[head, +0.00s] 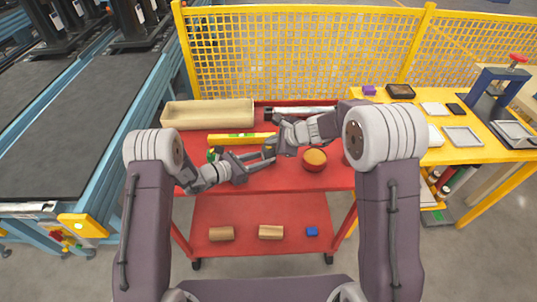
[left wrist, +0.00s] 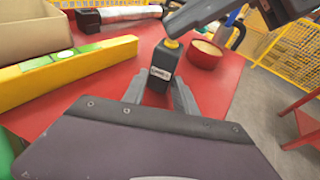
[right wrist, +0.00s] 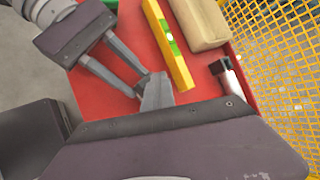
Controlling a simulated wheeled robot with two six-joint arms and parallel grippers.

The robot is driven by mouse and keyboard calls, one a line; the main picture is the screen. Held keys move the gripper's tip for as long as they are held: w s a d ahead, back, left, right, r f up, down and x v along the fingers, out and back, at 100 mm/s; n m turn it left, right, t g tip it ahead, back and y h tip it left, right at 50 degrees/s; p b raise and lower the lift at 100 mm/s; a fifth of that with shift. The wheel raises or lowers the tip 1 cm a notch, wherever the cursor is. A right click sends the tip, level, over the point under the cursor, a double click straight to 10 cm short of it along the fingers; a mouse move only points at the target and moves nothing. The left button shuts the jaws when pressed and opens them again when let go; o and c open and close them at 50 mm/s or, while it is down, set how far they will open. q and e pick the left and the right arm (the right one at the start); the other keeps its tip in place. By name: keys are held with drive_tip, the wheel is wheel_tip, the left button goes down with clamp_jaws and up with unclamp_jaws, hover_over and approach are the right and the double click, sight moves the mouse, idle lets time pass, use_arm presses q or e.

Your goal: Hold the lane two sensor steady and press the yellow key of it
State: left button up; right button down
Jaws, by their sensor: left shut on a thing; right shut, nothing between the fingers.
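The sensor is a small black box with a white label (left wrist: 160,73), upright in the left wrist view. Its yellow key (left wrist: 171,43) is on top. I cannot read which lane the label names. My left gripper (left wrist: 160,95) is shut on the sensor, one finger on each side; in the head view the left gripper (head: 266,156) is over the red cart top. My right gripper (right wrist: 157,88) is shut and empty. Its tip is right at the yellow key; I cannot tell whether it presses it. In the right wrist view the right fingers hide the sensor.
A yellow spirit level (head: 240,140), a beige bin (head: 208,113), a black-and-white cylinder (head: 300,111) and a red bowl (head: 314,160) surround the grippers on the red cart (head: 262,208). A yellow table (head: 475,152) stands right, a conveyor (head: 75,125) left, a yellow mesh fence (head: 300,50) behind.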

sight(271, 149)
idle(0.4)
drive_tip(key=shift+r, duration=0.85)
drive_tip(key=shift+r, duration=0.1)
drive_tip(key=shift+r, duration=2.45)
use_arm(q)
drive_tip(key=o, duration=1.1)
drive_tip(key=shift+c, duration=0.2)
drive_tip(key=v, duration=1.2)
drive_tip(key=shift+r, duration=0.1)
